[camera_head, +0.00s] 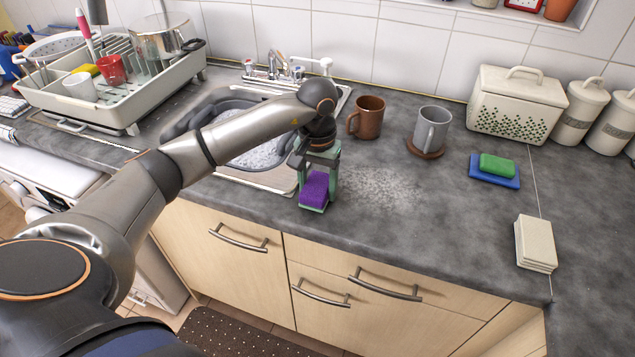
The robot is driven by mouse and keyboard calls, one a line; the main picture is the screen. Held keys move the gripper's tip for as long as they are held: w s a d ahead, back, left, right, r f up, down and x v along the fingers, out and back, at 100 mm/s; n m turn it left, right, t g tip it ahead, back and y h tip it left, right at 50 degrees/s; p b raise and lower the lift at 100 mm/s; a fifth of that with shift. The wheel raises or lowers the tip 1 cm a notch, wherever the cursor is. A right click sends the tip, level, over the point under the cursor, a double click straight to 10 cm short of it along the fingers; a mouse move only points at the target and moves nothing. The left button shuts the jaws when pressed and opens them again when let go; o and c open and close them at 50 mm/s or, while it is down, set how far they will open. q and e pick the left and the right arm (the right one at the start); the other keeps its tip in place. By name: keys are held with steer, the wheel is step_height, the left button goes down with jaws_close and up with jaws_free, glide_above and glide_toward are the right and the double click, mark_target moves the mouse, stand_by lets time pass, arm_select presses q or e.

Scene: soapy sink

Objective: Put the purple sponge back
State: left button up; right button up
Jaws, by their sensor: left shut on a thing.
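My left gripper (317,178) is shut on the purple sponge (315,187). It holds the sponge near the counter's front edge, just right of the sink's front corner. The picture does not show clearly whether the sponge touches the counter. A green sponge (497,165) lies on top of a blue sponge (495,179) on the counter at the right. My right gripper is not in view.
A sink (277,180) with suds lies partly behind my left arm. A brown mug (368,117) and a grey mug (432,130) stand behind the gripper. A white bread bin (515,112) and a stack of pale tiles (535,243) are at right. Wet, speckled counter (385,190) lies clear between.

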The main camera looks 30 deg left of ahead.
mark_target(317, 185)
arm_select(q)
steer(key=shift+f, duration=0.1)
steer(key=shift+f+b, duration=0.15)
steer(key=shift+b, duration=0.15)
steer(key=o, duration=1.3)
steer(key=shift+r, duration=0.2)
step_height(317, 185, up, 12)
steer(key=shift+r+b, duration=0.1)
steer(key=shift+b, duration=0.2)
